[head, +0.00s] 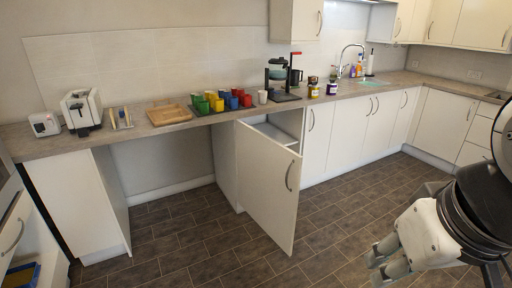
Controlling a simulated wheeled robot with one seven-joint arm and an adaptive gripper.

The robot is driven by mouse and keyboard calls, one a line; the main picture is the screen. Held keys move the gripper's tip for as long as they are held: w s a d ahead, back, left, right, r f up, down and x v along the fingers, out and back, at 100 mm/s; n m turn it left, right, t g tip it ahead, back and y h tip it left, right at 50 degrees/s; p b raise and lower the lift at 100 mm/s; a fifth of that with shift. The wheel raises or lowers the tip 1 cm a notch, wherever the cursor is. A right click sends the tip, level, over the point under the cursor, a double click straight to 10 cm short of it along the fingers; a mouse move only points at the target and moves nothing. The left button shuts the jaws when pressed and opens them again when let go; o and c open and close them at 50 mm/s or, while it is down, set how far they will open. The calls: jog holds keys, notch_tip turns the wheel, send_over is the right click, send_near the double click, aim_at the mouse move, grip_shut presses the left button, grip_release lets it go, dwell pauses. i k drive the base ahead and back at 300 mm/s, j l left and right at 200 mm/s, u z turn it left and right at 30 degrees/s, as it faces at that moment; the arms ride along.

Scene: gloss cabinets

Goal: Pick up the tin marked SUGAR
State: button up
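I cannot make out any tin marked SUGAR; labels are too small to read. A small jar or tin with a yellow and dark label (314,91) stands on the worktop right of the coffee machine. A dark purple one with a pale label (332,88) stands just right of it. Small dark items show behind them. My gripper (376,268) is at the lower right, above the floor and far from the worktop. Its two grey fingers point left, with nothing visible between them. The angle does not show whether they are open or shut.
A cabinet door (268,180) stands open into the room below the counter (232,116). Coloured cups (220,101), a coffee machine (283,78), a wooden board (168,114) and a toaster (82,110) stand on the counter. The tiled floor (200,250) in front is clear.

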aim_at(313, 93)
jog(key=i+j, duration=0.2)
jog(key=j, duration=0.15)
jog(key=i+j+z, duration=0.1)
jog(key=i+j, duration=0.25)
jog(key=j, duration=0.3)
jog(key=i+l+z, duration=0.15)
jog(key=z, duration=0.25)
jog(key=i+l+z, duration=0.1)
jog(key=z, duration=0.25)
jog(key=i+z, duration=0.35)
jog(key=i, duration=1.9)
jog(key=i+l+u, duration=0.1)
jog(key=i, duration=1.3)
jog(key=i+u, duration=0.35)
jog(key=i+l+u, duration=0.1)
jog(key=u, duration=0.3)
jog(key=i+l+u, duration=0.1)
jog(key=u, duration=0.3)
jog(key=i+l+u, duration=0.1)
jog(key=u, duration=0.3)
jog(key=l+u, duration=0.15)
jog(key=u, duration=0.25)
jog(key=i+l+u, duration=0.1)
jog(key=u, duration=0.3)
jog(key=l, duration=0.1)
